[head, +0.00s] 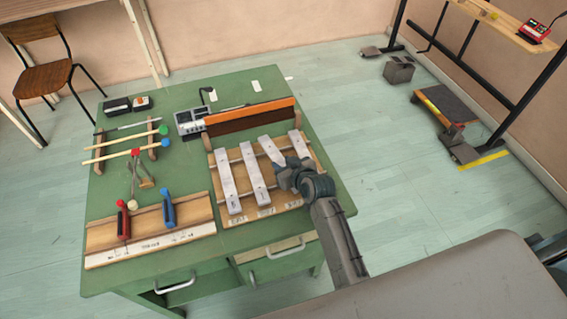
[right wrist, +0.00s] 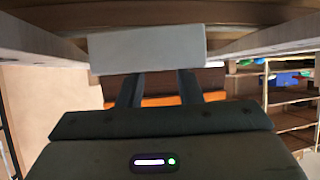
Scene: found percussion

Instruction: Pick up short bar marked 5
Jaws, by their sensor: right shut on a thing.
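Several pale grey metal bars lie side by side on a wooden frame (head: 262,212) on the green table in the head view. My right gripper (head: 286,178) is at the near end of the third bar from the left (head: 269,149) and is shut on it. This bar slants differently from its neighbours. In the right wrist view the bar's pale end (right wrist: 147,50) shows beyond the two fingers (right wrist: 159,88), with a long pale edge on either side. The gripper hides the bar's near part, and I cannot read a 5 on it. My left gripper is not in view.
An orange-brown board (head: 250,117) stands behind the bars. A wooden tray (head: 150,232) with red and blue handled tools lies at left. Mallets (head: 127,153) on a rack and a grey device (head: 191,122) are behind. Bare green tabletop shows at the right edge.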

